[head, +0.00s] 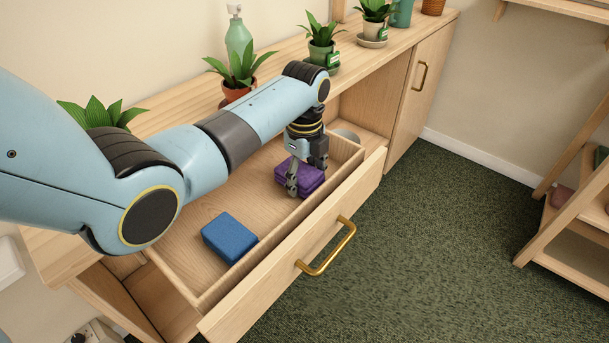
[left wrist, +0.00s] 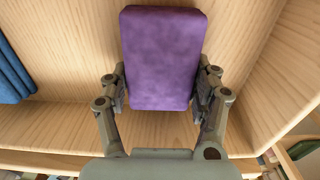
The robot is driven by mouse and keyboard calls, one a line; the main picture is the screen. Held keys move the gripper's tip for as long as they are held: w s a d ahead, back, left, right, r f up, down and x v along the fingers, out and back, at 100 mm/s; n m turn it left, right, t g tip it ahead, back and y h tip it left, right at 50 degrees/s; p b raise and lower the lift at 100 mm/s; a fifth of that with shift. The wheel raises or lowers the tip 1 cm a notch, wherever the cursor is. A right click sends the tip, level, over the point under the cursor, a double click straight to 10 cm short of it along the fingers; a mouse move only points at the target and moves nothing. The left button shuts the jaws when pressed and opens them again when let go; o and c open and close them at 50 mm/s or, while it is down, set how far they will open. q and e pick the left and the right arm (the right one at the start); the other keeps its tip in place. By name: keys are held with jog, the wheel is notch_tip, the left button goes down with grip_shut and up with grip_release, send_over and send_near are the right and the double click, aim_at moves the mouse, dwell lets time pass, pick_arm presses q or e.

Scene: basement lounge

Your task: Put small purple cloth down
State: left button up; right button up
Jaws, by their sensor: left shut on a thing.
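The small purple cloth (head: 311,177) is a folded block inside the open drawer (head: 197,217), toward its right end. My left gripper (head: 304,176) reaches down into the drawer and is shut on the cloth. In the left wrist view the purple cloth (left wrist: 162,58) lies between the two fingers of the left gripper (left wrist: 162,95), with the wooden drawer floor behind it. I cannot tell whether the cloth touches the floor. My right gripper is not in view.
A folded blue cloth (head: 230,238) lies in the same drawer. The drawer front has a brass handle (head: 326,248). Potted plants (head: 238,77) and a green bottle (head: 238,38) stand on the cabinet top (head: 170,103). A wooden shelf (head: 575,210) stands at the right; green carpet between is clear.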

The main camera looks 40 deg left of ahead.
aim_at(305, 174)
pick_arm(q)
jog(key=shift+f, duration=0.2)
jog(key=o, duration=1.3)
jog(key=shift+o, duration=0.2)
jog(key=shift+f+b, duration=0.1)
jog(key=shift+b, duration=0.35)
notch_tip(305, 174, up, 10)
jog(key=shift+s+d+f+p, duration=0.1)
jog(key=shift+f+p, duration=0.1)
jog(key=shift+p, duration=0.95)
jog(key=shift+r, duration=0.7)
